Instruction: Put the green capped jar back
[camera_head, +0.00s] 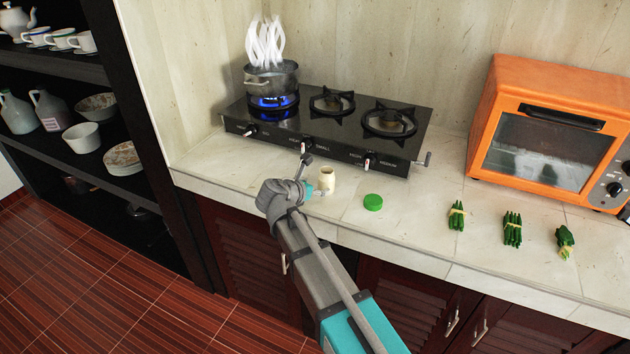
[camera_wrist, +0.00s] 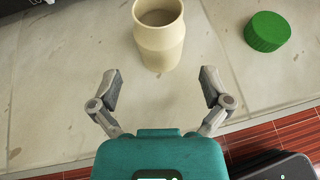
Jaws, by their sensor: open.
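A cream jar (camera_head: 326,179) stands upright and uncapped on the counter in front of the stove. In the wrist view the jar (camera_wrist: 159,40) is just ahead of my gripper, with its open mouth showing. A green cap (camera_head: 373,202) lies on the counter to the right of the jar. The cap is also at the upper right of the wrist view (camera_wrist: 267,31). My gripper (camera_wrist: 160,88) is open and empty, its fingers apart, with the jar beyond the fingertips. In the head view my gripper (camera_head: 316,175) is beside the jar's left side.
A black gas stove (camera_head: 340,124) holds a steaming pot (camera_head: 271,80) over a lit blue flame. An orange oven (camera_head: 549,130) stands at the right. Green bundles (camera_head: 512,229) lie on the right counter. A dark shelf (camera_head: 90,150) with crockery is at the left.

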